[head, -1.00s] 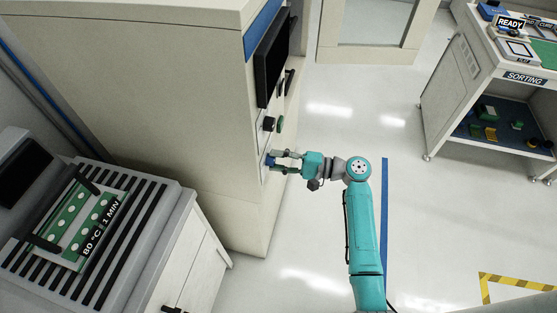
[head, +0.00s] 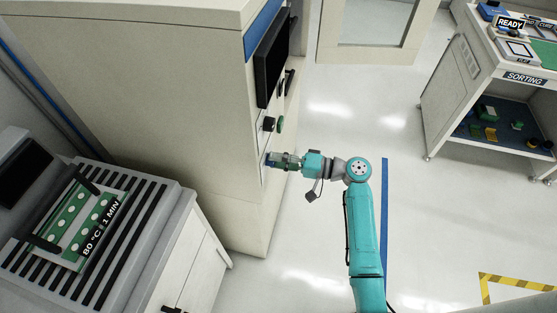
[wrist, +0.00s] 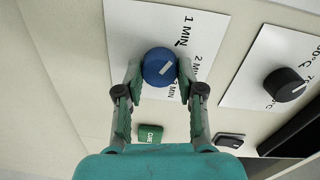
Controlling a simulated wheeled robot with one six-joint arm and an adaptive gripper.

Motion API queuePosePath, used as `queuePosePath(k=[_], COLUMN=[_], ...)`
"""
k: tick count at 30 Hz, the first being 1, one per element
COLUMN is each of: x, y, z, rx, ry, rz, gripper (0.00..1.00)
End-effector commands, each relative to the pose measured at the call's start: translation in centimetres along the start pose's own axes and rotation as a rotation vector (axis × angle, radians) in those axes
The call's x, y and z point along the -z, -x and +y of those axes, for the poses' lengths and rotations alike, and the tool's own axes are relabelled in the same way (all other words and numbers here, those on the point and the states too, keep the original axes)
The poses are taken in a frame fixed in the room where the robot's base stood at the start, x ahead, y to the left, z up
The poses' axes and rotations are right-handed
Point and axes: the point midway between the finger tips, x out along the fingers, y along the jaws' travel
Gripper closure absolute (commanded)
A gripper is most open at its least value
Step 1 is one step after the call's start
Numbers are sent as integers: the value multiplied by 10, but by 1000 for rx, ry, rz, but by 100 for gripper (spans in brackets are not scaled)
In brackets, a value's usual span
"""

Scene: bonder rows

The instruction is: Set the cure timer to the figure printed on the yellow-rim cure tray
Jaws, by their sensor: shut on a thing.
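The cure timer is a blue knob (wrist: 157,67) with a white pointer, on a white plate (wrist: 135,30) marked 1 MIN, 2 MIN and, partly hidden, a third figure. The pointer slants right and slightly up, roughly between 1 MIN and 2 MIN. My gripper (wrist: 160,82) is shut on the knob, one finger on each side. In the head view my gripper (head: 272,161) reaches the tall cabinet's front and mostly hides the knob. A tray with a green board (head: 70,228) at the left is labelled 80 °C / 1 MIN; I see no yellow rim on it.
A black temperature knob (wrist: 286,84) sits on a neighbouring plate, and a green CURE button (wrist: 150,133) is below the timer. A dark screen (head: 271,60) is on the cabinet (head: 150,110). A sorting cart (head: 455,85) stands at right; the floor between is clear.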

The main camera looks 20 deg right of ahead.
Motion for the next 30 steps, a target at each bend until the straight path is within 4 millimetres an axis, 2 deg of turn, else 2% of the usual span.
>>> queuePosePath(k=[10, 11, 13, 23, 26, 30], x=[-1, -1, -1, 0, 1, 1], y=[0, 0, 0, 1, 8, 28], z=[1, 1, 1, 0, 0, 0], rx=[-2, -2, -2, -1, -1, -1], ry=[1, 1, 1, 1, 1, 1], rz=[-1, -1, -1, 0, 3, 5], gripper=[97, 55, 37, 37, 37, 37])
